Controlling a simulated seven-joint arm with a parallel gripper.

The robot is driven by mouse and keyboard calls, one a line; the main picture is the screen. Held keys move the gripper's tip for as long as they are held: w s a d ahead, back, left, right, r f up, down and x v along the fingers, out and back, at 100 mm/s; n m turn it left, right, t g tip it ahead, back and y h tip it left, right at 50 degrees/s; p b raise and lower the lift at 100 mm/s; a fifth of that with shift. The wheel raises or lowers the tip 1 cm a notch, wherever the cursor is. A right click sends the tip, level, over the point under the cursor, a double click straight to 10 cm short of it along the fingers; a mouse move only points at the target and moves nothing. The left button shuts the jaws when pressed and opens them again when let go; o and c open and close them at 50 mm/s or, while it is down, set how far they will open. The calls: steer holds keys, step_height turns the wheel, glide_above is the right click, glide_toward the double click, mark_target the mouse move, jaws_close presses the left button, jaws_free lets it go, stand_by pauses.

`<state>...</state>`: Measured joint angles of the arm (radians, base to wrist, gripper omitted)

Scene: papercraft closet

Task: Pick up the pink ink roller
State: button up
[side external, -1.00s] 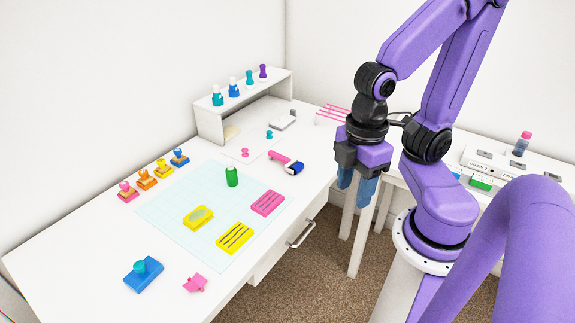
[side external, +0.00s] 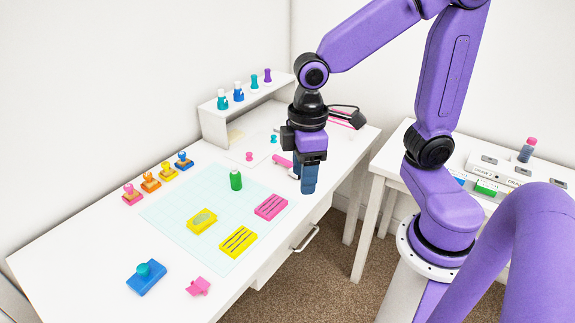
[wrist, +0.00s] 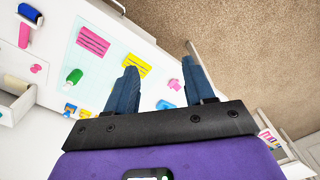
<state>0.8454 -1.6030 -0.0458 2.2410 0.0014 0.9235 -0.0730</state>
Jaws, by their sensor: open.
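The pink ink roller lies on the white desk, and its pink handle (side external: 281,160) shows just left of my gripper in the side view. Its dark blue roller end is mostly hidden behind my gripper there. In the wrist view the ink roller (wrist: 24,36) is at the upper left corner, with the blue end at the top and the pink handle below. My gripper (side external: 308,182) points down near the desk's right edge, open and empty. In the wrist view my gripper's two blue fingers (wrist: 157,65) are spread apart, with the ink roller well to their left.
A pale cutting mat (side external: 165,215) holds a green bottle (side external: 236,180), a pink block (side external: 271,206) and yellow blocks. Several stamps stand left of the mat. A small shelf (side external: 214,122) with bottles is at the back. A side table (side external: 402,150) stands at the right.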

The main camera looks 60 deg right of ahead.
steer(key=w+d+f+m, duration=0.1)
steer(key=w+d+m, duration=0.2)
steer(key=w, duration=0.8)
steer(key=m, duration=0.7)
glide_above(289, 162)
steer(key=f, duration=2.2)
steer(key=shift+w+d, duration=0.2)
steer(key=shift+d, duration=0.05)
steer(key=shift+s+a+f, duration=0.1)
steer(key=shift+a+f, duration=0.05)
steer(key=shift+f, duration=1.2)
steer(key=shift+a+f, duration=0.1)
steer(key=shift+f, duration=1.25)
jaws_close()
